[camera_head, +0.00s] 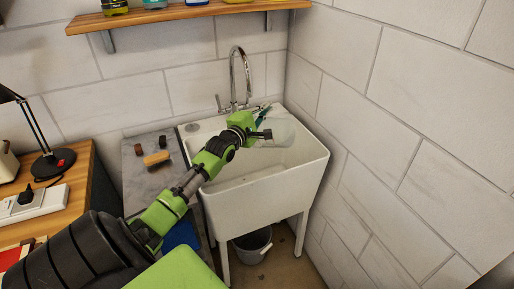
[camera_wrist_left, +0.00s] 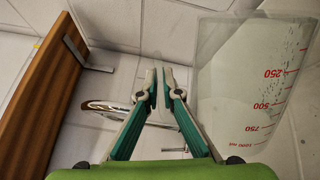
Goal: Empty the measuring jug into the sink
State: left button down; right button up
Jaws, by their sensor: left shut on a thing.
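The translucent measuring jug (camera_head: 281,132) is over the right part of the white sink (camera_head: 255,190) in the head view, partly behind my left gripper (camera_head: 264,117). It looks tipped over. In the left wrist view, the jug (camera_wrist_left: 245,85) fills the right side, with red volume marks upside down. My left gripper's teal fingers (camera_wrist_left: 160,82) are close together beside it. The left gripper is shut on the jug, but the part it grips is not clear. I cannot tell whether liquid remains inside. My right gripper is not in view.
A chrome tap (camera_head: 235,78) stands behind the sink. A wall shelf (camera_head: 180,17) is above, and a tiled wall (camera_head: 400,140) is close on the right. A grey side surface (camera_head: 140,185) holds a sponge (camera_head: 157,158). A bucket (camera_head: 253,245) stands beneath the sink.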

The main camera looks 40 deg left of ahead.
pick_arm(q)
jog(key=a+n, duration=0.1)
jog(key=a, duration=0.1)
jog(key=shift+s+a+f+n+b, duration=0.1)
jog(key=shift+s+a+n+b, duration=0.2)
jog(key=shift+a+n+b, duration=0.1)
jog(key=shift+s+a+f+n+b, duration=0.1)
jog(key=shift+s+a+n+b, duration=0.05)
jog(key=shift+a+n+b, duration=0.5)
jog(key=shift+a, duration=0.2)
jog(key=shift+r, duration=0.2)
